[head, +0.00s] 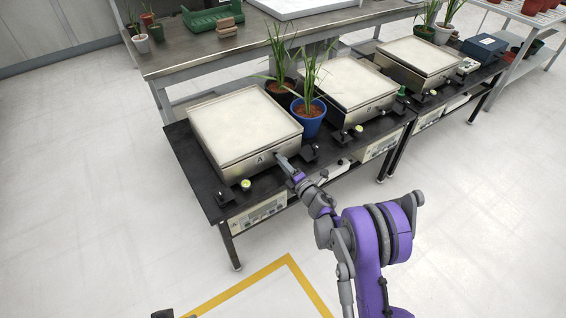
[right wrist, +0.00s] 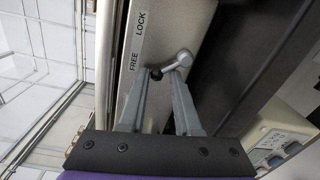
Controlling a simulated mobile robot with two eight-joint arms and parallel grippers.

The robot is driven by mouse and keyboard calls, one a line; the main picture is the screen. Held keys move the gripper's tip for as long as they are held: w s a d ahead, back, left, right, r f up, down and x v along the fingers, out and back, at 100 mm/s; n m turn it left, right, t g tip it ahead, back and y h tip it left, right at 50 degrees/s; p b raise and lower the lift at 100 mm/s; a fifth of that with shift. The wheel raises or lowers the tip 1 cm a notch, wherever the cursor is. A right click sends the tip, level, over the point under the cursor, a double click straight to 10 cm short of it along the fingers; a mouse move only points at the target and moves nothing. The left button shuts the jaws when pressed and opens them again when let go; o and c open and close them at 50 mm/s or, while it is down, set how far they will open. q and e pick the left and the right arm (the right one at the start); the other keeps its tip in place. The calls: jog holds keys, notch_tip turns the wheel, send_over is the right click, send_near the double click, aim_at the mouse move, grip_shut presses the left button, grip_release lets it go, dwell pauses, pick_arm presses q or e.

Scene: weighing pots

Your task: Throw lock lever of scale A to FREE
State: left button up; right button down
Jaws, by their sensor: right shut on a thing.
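Scale A (head: 240,122) is the nearest pale-topped scale, at the left end of the black bench, with an "A" on its front. My right gripper (head: 283,160) is at its front face, near the right corner. In the right wrist view the gripper (right wrist: 158,76) is closed about the black knob of the grey lock lever (right wrist: 180,61). The lever slants from its pivot toward the FREE side of the FREE and LOCK labels (right wrist: 137,45), with the knob just beyond the FREE lettering.
Two potted plants, one in a blue pot (head: 308,118), stand right of scale A. Two more scales (head: 352,82) (head: 417,56) stand further along. A display box (head: 258,212) sits below the black bench top (head: 188,150). The floor in front is clear.

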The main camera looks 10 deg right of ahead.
jog(key=shift+d, duration=0.3)
jog(key=c, duration=0.6)
grip_release()
jog(key=shift+a, duration=0.1)
jog(key=shift+s, duration=0.1)
jog(key=p+v, duration=0.1)
jog(key=v, duration=0.9)
jog(key=shift+s+p, duration=0.3)
jog(key=shift+p, duration=0.1)
